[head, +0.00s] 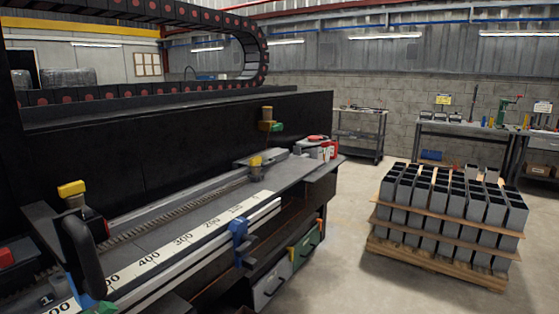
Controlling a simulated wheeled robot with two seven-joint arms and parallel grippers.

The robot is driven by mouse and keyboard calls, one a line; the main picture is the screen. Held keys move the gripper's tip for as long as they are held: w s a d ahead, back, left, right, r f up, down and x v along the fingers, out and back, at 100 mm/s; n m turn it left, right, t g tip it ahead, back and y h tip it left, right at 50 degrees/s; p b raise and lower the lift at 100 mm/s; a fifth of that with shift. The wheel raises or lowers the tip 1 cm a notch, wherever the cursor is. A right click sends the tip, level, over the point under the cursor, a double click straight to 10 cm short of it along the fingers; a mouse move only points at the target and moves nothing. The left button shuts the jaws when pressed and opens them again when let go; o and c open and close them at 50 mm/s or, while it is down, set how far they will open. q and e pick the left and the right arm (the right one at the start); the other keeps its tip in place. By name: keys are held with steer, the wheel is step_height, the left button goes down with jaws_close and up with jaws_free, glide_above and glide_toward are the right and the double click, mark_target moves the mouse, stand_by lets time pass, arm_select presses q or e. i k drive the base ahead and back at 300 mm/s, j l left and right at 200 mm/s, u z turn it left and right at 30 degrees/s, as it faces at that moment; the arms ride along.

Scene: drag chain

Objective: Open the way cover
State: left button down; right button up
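A long dark machine bed (135,263) runs from the lower left to the middle, with a white numbered scale (182,240) along it. A ribbed grey strip (150,228) lies behind the scale; I cannot tell whether it is the way cover or a rack. A carriage with a thick black curved handle (82,255) and a yellow-topped part (72,188) stands at the left. A smaller yellow-topped block (255,163) sits near the bed's far end. Neither of my grippers shows in the head view.
A black drag chain (150,92) loops above the dark machine wall (200,136). A blue clamp (239,240) sits on the front rail. A pallet of grey square tubes (447,215) stands at right. Open floor (345,245) lies between machine and pallet. Workbenches (460,128) line the back wall.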

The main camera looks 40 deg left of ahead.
mark_target(270, 158)
steer(key=i+u, duration=0.5)
steer(key=i+l+u, duration=0.15)
steer(key=i+u, duration=0.35)
steer(key=i+l+u, duration=0.25)
steer(key=u, duration=0.2)
steer(key=i+l, duration=0.05)
steer(key=i, duration=0.05)
